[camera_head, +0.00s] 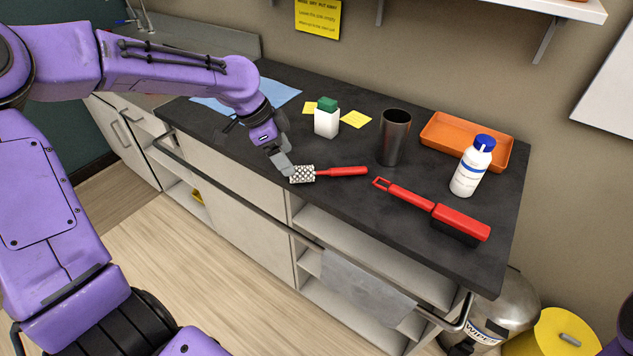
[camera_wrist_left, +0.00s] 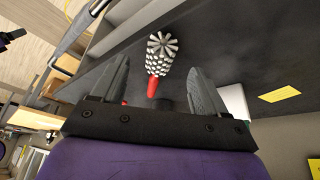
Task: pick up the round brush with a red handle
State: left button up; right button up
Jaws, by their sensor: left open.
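The round brush with a red handle lies on the dark counter near its front edge. In the head view its white bristle head (camera_head: 302,174) is at the left and its red handle (camera_head: 345,171) points right. My left gripper (camera_head: 284,164) is just beside the bristle head, reaching down from the left. In the left wrist view the jaws (camera_wrist_left: 159,70) are open, and the brush's bristle head (camera_wrist_left: 163,50) and part of the red handle (camera_wrist_left: 151,84) show between the fingers. No grip on the brush shows. My right gripper is out of view.
A red flat brush (camera_head: 460,222), a dark cup (camera_head: 394,138), a white bottle with blue cap (camera_head: 472,168), an orange tray (camera_head: 512,155) and a green-capped white bottle (camera_head: 327,120) stand around. A front rail (camera_head: 240,190) runs along the counter.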

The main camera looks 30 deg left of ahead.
aim_at(297, 168)
pick_arm(q)
jog(key=x, duration=0.5)
jog(key=shift+w+d+p, duration=0.15)
jog(key=shift+w+p, duration=0.2)
jog(key=shift+d+f, duration=0.15)
jog(key=shift+f, duration=0.25)
jog(key=shift+c, duration=0.4)
jog(key=c, duration=1.2)
jog(key=shift+o, duration=0.2)
jog(key=shift+r, duration=0.1)
